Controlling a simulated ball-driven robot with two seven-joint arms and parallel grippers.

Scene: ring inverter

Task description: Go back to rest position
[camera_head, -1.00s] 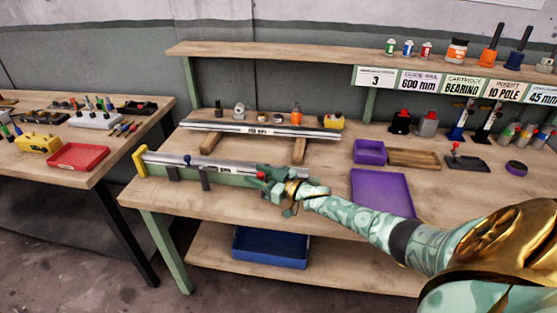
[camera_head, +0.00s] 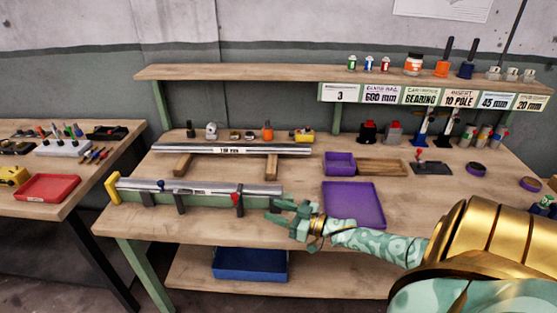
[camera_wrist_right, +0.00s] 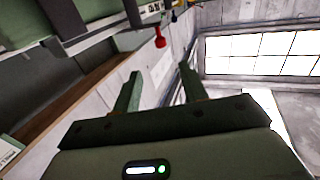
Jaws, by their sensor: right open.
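My right gripper (camera_head: 284,214) is open and empty at the right end of the green rail fixture (camera_head: 150,196), a little apart from it. My left gripper is not in view.
A second metal rail (camera_head: 232,149) rests on wooden blocks behind the fixture. Purple trays (camera_head: 354,204) lie right of my gripper. A shelf with labels (camera_head: 340,94) runs along the back. A side table with a red tray (camera_head: 47,188) stands at left.

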